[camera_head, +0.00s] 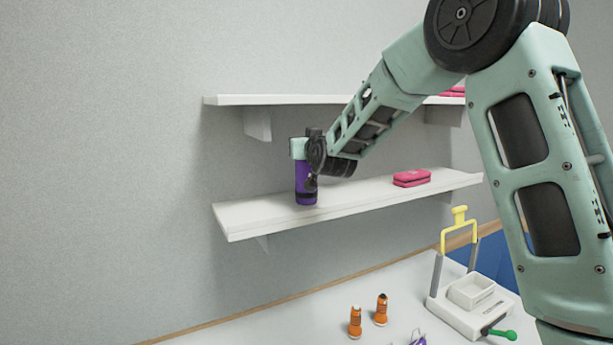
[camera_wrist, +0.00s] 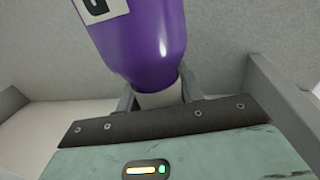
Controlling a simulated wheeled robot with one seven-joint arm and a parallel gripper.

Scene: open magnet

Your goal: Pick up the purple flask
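The purple flask (camera_head: 306,188) stands upright on the lower shelf, near its left end. In the wrist view the flask (camera_wrist: 145,45) is large, with a white label at the top edge and a rounded end towards my gripper. My gripper (camera_head: 299,148) is at the flask's upper part in the head view, with the wrist just right of it. In the wrist view a pale narrow part below the purple body lies between two grey finger parts of my gripper (camera_wrist: 160,95). Whether the fingers press on it is not clear.
An upper shelf (camera_head: 260,99) is just above my wrist. A table below holds two orange bottles (camera_head: 381,310) and a white device with a yellow handle (camera_head: 463,310).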

